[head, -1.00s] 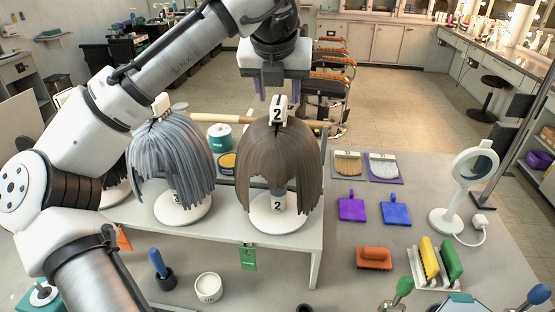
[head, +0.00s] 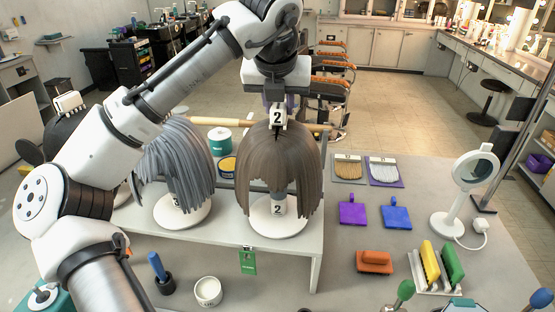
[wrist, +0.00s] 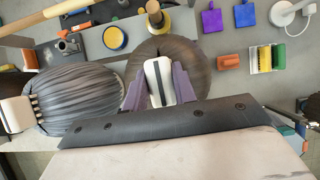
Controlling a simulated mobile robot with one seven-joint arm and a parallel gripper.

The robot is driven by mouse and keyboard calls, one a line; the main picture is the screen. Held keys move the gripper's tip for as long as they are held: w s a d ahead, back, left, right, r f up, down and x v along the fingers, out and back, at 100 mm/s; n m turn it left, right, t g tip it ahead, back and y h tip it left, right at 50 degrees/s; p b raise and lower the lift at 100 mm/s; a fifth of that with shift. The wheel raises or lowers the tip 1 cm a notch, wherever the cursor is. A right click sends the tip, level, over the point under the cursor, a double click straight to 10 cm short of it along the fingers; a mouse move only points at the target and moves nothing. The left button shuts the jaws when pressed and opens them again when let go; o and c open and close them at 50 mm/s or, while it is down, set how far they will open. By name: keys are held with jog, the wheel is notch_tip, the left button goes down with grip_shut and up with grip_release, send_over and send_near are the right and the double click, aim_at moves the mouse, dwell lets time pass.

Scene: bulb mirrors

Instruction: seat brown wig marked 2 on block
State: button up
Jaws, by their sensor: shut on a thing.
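The brown wig (head: 278,163) with a white clip tag marked 2 (head: 278,117) is over the block (head: 278,207) marked 2, which stands on a round white base on the raised shelf. The block's lower part shows below the fringe. My gripper (head: 278,104) is above the wig, shut on its white tag. In the wrist view the purple fingers (wrist: 158,92) lie on both sides of the tag, with the brown wig (wrist: 190,62) beneath. Whether the wig bears fully on the block is hidden.
A grey wig (head: 176,158) on a block marked 3 stands close at left. A wooden rod (head: 222,121) and cans (head: 220,141) are behind. Brushes, coloured pads and a round mirror (head: 474,168) are at right.

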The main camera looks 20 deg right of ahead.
jog(key=shift+r, duration=0.2)
jog(key=shift+r+p, duration=0.7)
jog(key=shift+p, duration=0.35)
notch_tip(320, 180, up, 17)
dwell(1.0)
jog(key=shift+f, duration=0.1)
